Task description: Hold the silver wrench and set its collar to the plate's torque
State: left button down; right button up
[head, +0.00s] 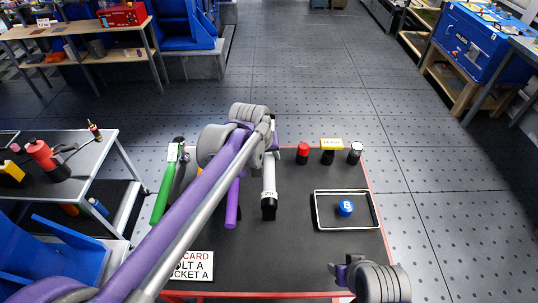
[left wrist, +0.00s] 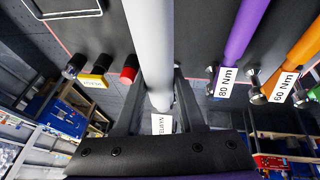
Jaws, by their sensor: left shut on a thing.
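The silver wrench (head: 269,180) is a pale tube with a black end, at the back middle of the dark table; its far part is hidden by my left arm. In the left wrist view the wrench (left wrist: 152,40) runs between the two dark fingers of my left gripper (left wrist: 155,95), which is shut on it. A white label (left wrist: 162,123) shows near the fingers, its text unclear. I cannot make out the collar setting. A white card (head: 191,266) at the front left is partly hidden by my arm; "CARD", "OLT A" and "OCKET A" show. My right gripper (head: 342,272) is at the front edge, its jaws unclear.
A purple wrench (left wrist: 246,30) labelled 80 Nm and an orange one (left wrist: 300,50) labelled 60 Nm lie beside it; a green one (head: 163,190) is farther left. A red-topped piece (head: 302,153), others and a tray (head: 318,222) with a blue piece (head: 345,208) are right.

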jog(key=shift+f, duration=0.1)
pick_arm(q)
jog(key=shift+f+b, duration=0.3)
jog(key=shift+f, duration=0.1)
pick_arm(e)
jog(key=shift+f, duration=0.25)
pick_arm(q)
jog(key=shift+f+b, duration=2.65)
jog(key=shift+f, duration=1.9)
pick_arm(e)
jog(key=shift+s+f, duration=0.2)
jog(key=shift+f, duration=1.2)
jog(key=shift+s+f, duration=0.15)
jog(key=shift+f, duration=1.2)
pick_arm(q)
jog(key=c, duration=0.5)
grip_release()
grip_shut()
